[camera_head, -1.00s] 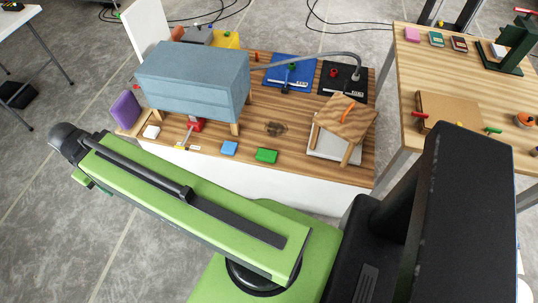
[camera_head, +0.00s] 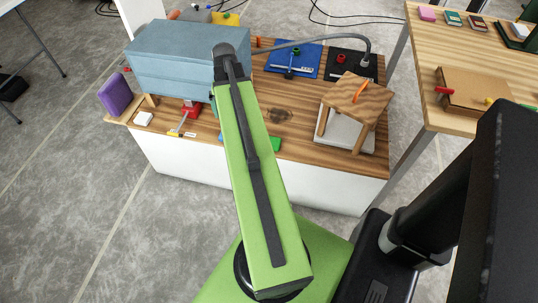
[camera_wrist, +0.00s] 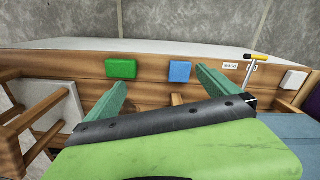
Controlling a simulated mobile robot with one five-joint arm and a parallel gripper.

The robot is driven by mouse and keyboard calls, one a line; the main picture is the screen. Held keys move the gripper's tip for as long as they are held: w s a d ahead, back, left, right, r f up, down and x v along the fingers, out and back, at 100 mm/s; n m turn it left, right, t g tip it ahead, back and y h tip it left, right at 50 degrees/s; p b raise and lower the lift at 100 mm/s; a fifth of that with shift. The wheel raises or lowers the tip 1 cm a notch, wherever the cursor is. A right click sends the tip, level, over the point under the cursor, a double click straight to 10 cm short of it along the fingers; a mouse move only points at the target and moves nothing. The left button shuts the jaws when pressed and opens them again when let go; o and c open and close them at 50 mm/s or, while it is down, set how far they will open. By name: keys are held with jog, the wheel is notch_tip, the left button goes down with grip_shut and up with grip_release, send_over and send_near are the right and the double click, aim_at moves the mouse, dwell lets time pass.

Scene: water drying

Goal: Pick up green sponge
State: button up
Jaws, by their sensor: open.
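The green sponge (camera_head: 276,144) lies on the wooden tabletop near its front edge, partly hidden by my arm in the head view. The wrist view shows it whole as a flat green block (camera_wrist: 122,69), just beyond the tip of the left finger.
A blue-grey cabinet (camera_head: 174,67) stands on legs behind and left of my arm. A small wooden stool (camera_head: 358,96) stands over a grey slab at the right. A white block (camera_head: 143,118) and a purple block (camera_head: 115,95) are at the left.

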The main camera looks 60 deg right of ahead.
jog(key=s+d+f+m+b, duration=0.3)
jog(key=s+d+f, duration=0.2)
jog(key=s+d, duration=0.5)
jog(key=f+b, duration=1.2)
jog(key=shift+w+a, duration=0.15)
jog(key=shift+a, duration=0.05)
jog(key=shift+r, duration=0.1)
notch_tip(320, 180, down, 5)
jog(key=b, duration=0.5)
jog(key=shift+f, duration=0.2)
jog(key=shift+r, duration=0.2)
jog(key=c, duration=1.2)
jog(key=shift+r+p, duration=0.5)
jog(key=shift+p, duration=0.15)
notch_tip(320, 180, up, 4)
jog(key=p, duration=0.4)
jog(key=s+d+r+p, duration=0.1)
jog(key=s+r+p, duration=0.5)
jog(key=s, duration=0.6)
notch_tip(320, 180, up, 27)
jog(key=p, duration=2.6)
jog(key=shift+p, duration=0.4)
